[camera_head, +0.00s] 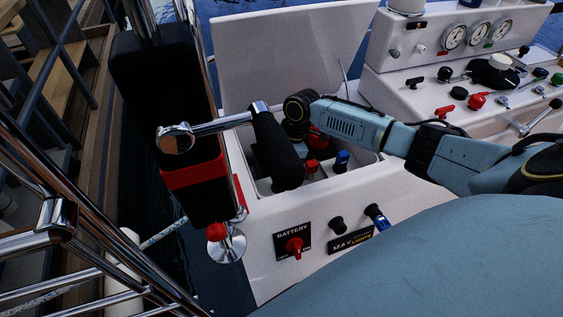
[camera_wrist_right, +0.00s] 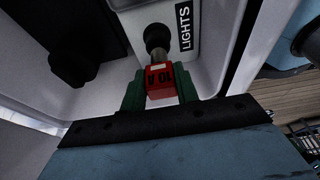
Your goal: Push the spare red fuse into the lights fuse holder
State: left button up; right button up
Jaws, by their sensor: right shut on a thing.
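The red fuse (camera_wrist_right: 160,80), with 10 A printed on it, is between the green fingers of my right gripper (camera_wrist_right: 160,90) in the right wrist view. The gripper is shut on it. The black lights fuse holder (camera_wrist_right: 157,38) is directly beyond the fuse, beside the LIGHTS label (camera_wrist_right: 184,27). They line up closely; I cannot tell whether they touch or how far the fuse is in. In the head view my right arm reaches into the open locker (camera_head: 350,172), and its fingertips are hidden there. My left gripper is not in view.
A raised white lid (camera_head: 285,55) stands behind the locker. A black grip on a chrome bar (camera_head: 275,150) crosses the locker's left part. Red and blue items (camera_head: 341,160) stand inside. A red battery switch (camera_head: 294,246) is on the front panel.

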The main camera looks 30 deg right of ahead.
jog(key=shift+p, duration=0.6)
dwell(0.8)
jog(key=shift+f+b, duration=1.3)
jog(key=shift+f, duration=0.8)
jog(key=o, duration=1.1)
jog(key=shift+c, duration=0.2)
